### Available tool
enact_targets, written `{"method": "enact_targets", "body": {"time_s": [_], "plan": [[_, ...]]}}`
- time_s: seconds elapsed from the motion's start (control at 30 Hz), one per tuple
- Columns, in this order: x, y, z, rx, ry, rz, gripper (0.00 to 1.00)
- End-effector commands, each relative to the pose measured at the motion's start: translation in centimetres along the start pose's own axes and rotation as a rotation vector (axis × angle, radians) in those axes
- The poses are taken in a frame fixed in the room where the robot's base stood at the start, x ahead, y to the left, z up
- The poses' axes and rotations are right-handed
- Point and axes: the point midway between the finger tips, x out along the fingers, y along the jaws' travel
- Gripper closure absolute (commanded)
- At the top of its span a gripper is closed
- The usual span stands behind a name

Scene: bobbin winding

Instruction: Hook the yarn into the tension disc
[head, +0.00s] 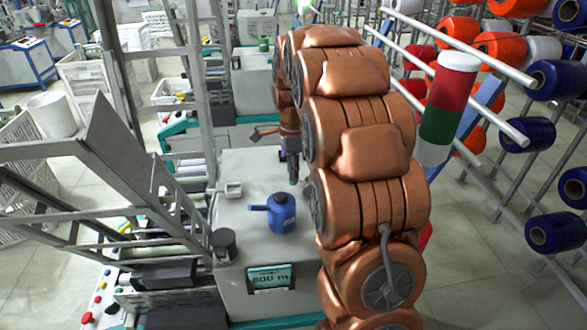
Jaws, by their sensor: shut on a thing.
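My gripper (292,172) hangs at the end of my copper arm, pointing down above the grey machine top (245,175). It is small and dark in the head view, and its jaws are shut on the yarn. The strand itself is too thin to make out. I cannot pick out the tension disc for certain. A small light grey bracket (233,190) stands on the machine top, left of my gripper. A dark round part (223,243) sits at the machine's left edge, nearer to me.
A blue oil can (282,215) stands on the machine top below my gripper. The display (270,278) reads 800 m. A grey metal frame (140,180) rises at left. A red, green and white signal lamp (447,105) and a rack of bobbins (555,232) stand at right.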

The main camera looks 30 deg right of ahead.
Motion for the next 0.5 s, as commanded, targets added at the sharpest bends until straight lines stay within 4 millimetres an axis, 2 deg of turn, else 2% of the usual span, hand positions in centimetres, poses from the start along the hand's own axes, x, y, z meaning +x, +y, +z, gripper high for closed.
{"method": "enact_targets", "body": {"time_s": [0.5], "plan": [[-1.8, 0.0, 0.3, 0.0, 0.001, 0.002, 1.0]]}}
